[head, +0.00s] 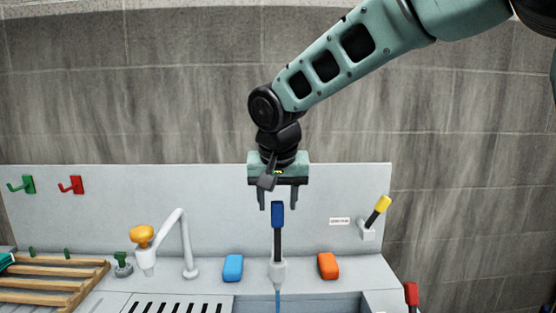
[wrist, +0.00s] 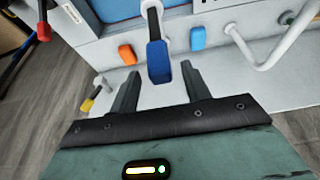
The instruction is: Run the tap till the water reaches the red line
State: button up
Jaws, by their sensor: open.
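The tap (head: 277,272) stands at the back edge of the basin (head: 330,303), with a black stem and an upright blue handle (head: 277,214). A thin blue streak, which looks like running water (head: 277,302), drops below its spout. My gripper (head: 278,207) is open and empty just above the handle. In the wrist view the blue handle (wrist: 158,62) appears between the two fingertips (wrist: 161,70); I cannot tell whether they touch it. The basin's blue interior (wrist: 115,8) is only partly in view.
A blue block (head: 233,268) and an orange block (head: 328,266) flank the tap. A yellow-handled lever (head: 377,211) is right. A wooden rack (head: 50,278) lies far left. Green and red hooks (head: 71,185) hang on the panel.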

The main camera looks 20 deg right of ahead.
jog(key=b+v, duration=0.1)
jog(key=v, duration=1.3)
jog(key=shift+b, duration=0.35)
jog(key=shift+a+f, duration=0.1)
